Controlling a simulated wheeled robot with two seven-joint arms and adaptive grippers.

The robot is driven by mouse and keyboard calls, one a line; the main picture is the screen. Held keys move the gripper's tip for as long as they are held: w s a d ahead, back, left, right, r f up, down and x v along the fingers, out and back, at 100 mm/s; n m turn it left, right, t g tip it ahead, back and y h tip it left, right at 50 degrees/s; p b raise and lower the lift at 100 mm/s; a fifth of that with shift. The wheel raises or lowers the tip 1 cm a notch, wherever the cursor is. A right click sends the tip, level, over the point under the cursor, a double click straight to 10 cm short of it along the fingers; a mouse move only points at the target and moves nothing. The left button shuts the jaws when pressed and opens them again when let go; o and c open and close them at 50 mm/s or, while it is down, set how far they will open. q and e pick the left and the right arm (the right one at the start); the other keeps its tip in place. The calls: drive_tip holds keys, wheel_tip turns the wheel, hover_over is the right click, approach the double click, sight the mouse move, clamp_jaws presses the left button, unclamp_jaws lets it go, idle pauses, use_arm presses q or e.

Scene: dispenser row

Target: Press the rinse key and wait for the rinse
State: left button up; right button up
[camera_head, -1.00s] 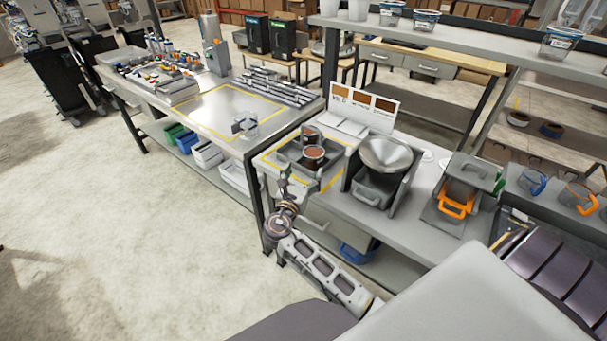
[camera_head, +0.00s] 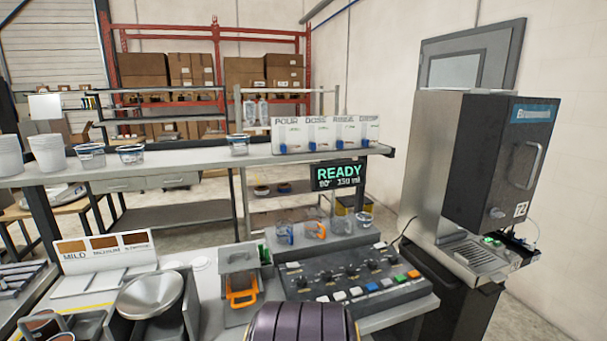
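A dark control panel (camera_head: 350,278) with a row of coloured keys along its front edge sits on the bench, right of centre. The keys include white ones, a blue key (camera_head: 372,287) and an orange key (camera_head: 413,274); their labels are too small to read, so I cannot tell which is rinse. A display (camera_head: 338,175) above it reads "READY" with a smaller line below. A dark dispenser machine (camera_head: 500,150) stands at right with a drip grate (camera_head: 475,256) below its spout. Neither of my grippers shows; a dark ribbed part of mine covers the bottom centre.
Cups with blue and orange handles (camera_head: 316,229) stand behind the panel. A grey box with an orange handle (camera_head: 242,297) and a metal funnel bowl (camera_head: 150,295) are to its left. The shelf (camera_head: 210,167) above holds cups and a label board (camera_head: 326,134).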

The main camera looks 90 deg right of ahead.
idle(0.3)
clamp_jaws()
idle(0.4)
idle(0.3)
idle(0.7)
